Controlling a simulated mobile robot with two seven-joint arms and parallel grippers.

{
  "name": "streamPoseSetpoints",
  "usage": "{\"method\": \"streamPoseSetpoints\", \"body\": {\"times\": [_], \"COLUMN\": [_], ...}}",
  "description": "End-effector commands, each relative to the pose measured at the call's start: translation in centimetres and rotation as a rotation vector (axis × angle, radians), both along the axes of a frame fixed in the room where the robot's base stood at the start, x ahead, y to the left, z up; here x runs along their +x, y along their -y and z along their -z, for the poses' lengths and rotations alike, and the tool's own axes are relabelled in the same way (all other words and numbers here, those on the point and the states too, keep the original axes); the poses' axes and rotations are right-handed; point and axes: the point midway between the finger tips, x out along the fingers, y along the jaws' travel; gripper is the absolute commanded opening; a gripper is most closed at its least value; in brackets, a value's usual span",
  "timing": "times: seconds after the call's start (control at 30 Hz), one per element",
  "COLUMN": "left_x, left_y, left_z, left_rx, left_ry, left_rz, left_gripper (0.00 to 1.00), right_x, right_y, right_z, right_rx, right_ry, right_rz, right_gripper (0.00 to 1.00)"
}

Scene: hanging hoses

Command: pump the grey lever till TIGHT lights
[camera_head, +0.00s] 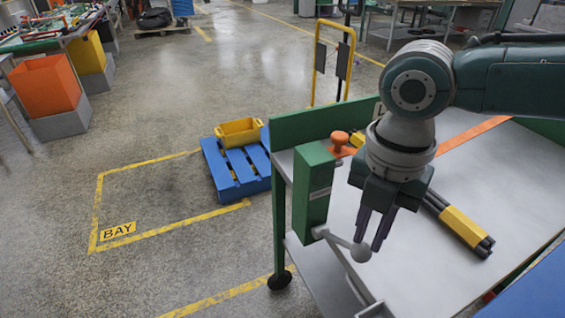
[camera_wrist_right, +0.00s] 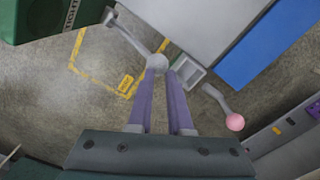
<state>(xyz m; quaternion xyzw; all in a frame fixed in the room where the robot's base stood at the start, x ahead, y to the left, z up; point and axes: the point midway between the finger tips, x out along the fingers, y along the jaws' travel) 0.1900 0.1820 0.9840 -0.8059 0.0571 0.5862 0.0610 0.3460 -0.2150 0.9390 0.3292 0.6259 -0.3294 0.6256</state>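The grey lever (camera_head: 338,240) comes out of the low front of the green box (camera_head: 313,190) and slopes down to a round grey knob (camera_head: 361,253). My right gripper (camera_head: 368,246) points down with its two purple fingers a little apart and their tips at the knob. In the right wrist view the knob (camera_wrist_right: 158,63) sits centred at the fingertips, and I cannot tell whether they clamp it. The green box there carries the word TIGHT (camera_wrist_right: 70,12); I cannot tell whether it is lit. My left gripper is not in view.
An orange knob (camera_head: 340,139) stands by the box top. Black and yellow rods (camera_head: 462,226) lie on the grey bench top (camera_head: 430,275). A pink-ended handle (camera_wrist_right: 235,121) shows in the wrist view. A blue pallet (camera_head: 236,178) with a yellow bin (camera_head: 240,132) stands on the floor.

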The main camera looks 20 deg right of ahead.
Motion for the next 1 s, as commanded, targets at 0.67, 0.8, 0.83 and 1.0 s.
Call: {"method": "streamPoseSetpoints", "body": {"times": [0.67, 0.8, 0.83, 1.0], "left_x": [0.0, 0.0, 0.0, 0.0], "left_y": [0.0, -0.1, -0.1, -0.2], "left_z": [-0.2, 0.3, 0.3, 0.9], "left_rx": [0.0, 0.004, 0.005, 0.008], "left_ry": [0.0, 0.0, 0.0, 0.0], "left_rz": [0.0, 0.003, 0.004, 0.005], "left_gripper": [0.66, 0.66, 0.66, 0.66], "right_x": [0.2, -0.1, -0.2, -0.5], "right_y": [0.0, 0.0, 0.0, 0.0], "right_z": [-0.2, 0.7, 0.9, 2.1], "right_rx": [0.0, -0.001, -0.001, 0.0], "right_ry": [0.0, -0.001, -0.002, 0.0], "right_rz": [0.0, 0.0, 0.0, 0.001], "right_gripper": [0.17, 0.17, 0.17, 0.17]}}
